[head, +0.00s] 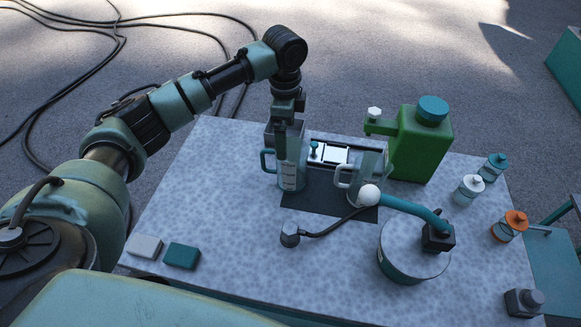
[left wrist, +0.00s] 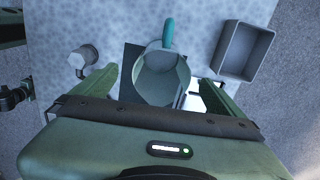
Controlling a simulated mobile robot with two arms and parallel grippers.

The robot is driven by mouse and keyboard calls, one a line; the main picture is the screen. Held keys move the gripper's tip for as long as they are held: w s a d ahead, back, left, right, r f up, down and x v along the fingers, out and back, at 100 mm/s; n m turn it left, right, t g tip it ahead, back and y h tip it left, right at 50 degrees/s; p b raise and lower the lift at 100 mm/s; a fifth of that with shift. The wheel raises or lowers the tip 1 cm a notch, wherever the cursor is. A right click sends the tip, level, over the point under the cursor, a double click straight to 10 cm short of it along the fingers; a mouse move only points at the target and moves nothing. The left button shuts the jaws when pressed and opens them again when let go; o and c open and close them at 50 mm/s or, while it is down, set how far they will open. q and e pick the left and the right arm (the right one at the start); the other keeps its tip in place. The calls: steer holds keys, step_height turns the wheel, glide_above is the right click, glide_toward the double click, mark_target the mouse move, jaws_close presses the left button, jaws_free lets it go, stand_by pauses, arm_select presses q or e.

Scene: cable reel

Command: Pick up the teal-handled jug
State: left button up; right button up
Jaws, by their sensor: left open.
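The teal-handled jug (head: 291,172) is a grey, upright vessel with a pale label, standing on the patterned table with its handle (head: 267,161) on its left. In the left wrist view the jug (left wrist: 158,88) is seen from above, its teal handle (left wrist: 168,33) pointing up the picture. My left gripper (head: 287,132) points down right over the jug. My right gripper is not in view.
A similar jug with a white handle (head: 344,178) stands to the right on a dark mat (head: 318,197). A grey bin (left wrist: 241,50) is close by.

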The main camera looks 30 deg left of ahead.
mark_target(287, 162)
arm_select(q)
steer(key=f, duration=0.6)
steer(key=f+b, duration=0.1)
steer(key=f, duration=0.4)
steer(key=shift+w+f+b, duration=0.2)
steer(key=shift+f+b, duration=0.1)
steer(key=shift+f, duration=0.65)
steer(key=c, duration=1.4)
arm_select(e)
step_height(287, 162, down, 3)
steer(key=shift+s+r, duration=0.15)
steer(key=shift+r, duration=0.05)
